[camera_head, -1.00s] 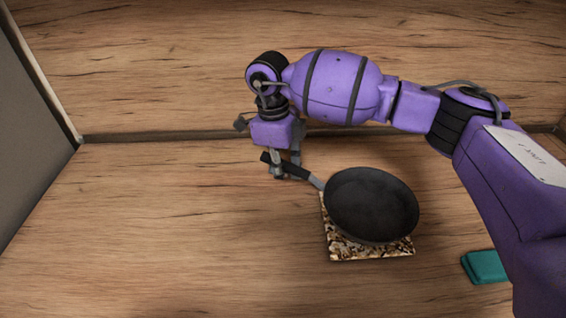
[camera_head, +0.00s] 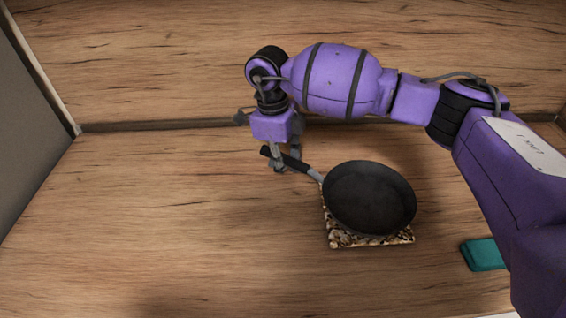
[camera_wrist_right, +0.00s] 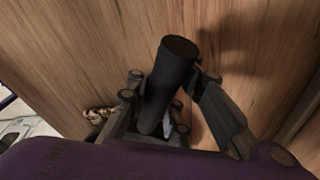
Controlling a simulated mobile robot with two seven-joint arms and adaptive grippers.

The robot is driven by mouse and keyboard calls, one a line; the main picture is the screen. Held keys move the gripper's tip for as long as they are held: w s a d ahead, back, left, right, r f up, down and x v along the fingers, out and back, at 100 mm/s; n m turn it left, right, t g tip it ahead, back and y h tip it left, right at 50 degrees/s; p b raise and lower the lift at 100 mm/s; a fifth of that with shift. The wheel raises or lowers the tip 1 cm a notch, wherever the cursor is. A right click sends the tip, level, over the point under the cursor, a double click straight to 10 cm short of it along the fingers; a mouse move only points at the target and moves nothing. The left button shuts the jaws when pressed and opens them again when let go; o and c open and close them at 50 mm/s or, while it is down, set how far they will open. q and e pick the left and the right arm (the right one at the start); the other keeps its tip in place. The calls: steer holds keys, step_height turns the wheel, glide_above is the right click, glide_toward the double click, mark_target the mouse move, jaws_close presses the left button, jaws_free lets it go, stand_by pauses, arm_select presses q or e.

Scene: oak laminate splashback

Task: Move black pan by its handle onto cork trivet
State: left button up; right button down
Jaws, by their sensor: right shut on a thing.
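The black pan (camera_head: 369,197) is over the cork trivet (camera_head: 370,239), a square mottled brown-and-cream pad. The pan covers most of the trivet; the trivet's front edge and part of its left edge show. I cannot tell from this angle whether the pan's base touches it. The pan's handle points up and left. My right gripper (camera_head: 286,165) is shut on the black handle, which also shows between the fingers in the right wrist view (camera_wrist_right: 168,85). A mottled corner of the trivet shows in the wrist view (camera_wrist_right: 97,115). My left gripper is not in view.
A teal block (camera_head: 483,254) lies right of the trivet, beside my right arm. The wooden splashback (camera_head: 160,65) rises behind the worktop, and a grey panel (camera_head: 30,140) stands at the left. The worktop left and front of the pan is clear.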

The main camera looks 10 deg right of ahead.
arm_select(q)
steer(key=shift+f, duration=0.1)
arm_select(e)
steer(key=shift+f, duration=0.45)
stand_by(0.7)
steer(key=c, duration=1.5)
jaws_free()
steer(key=shift+o, duration=0.2)
steer(key=shift+f, duration=0.1)
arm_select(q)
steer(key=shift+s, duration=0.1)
arm_select(e)
steer(key=shift+a, duration=0.15)
steer(key=shift+w+a+r+b, duration=0.35)
steer(key=shift+w+a+b, duration=0.1)
steer(key=shift+w+a, duration=0.6)
steer(key=shift+w+a+r+b, duration=0.4)
steer(key=shift+w+a, duration=0.4)
steer(key=shift+a, duration=0.4)
steer(key=shift+w+a+r+b, duration=0.3)
steer(key=shift+w+a+b, duration=0.15)
steer(key=shift+w+a, duration=0.6)
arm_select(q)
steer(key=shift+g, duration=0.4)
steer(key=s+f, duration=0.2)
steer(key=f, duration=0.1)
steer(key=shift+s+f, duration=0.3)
arm_select(e)
steer(key=shift+s+a, duration=0.1)
steer(key=shift+r, duration=0.15)
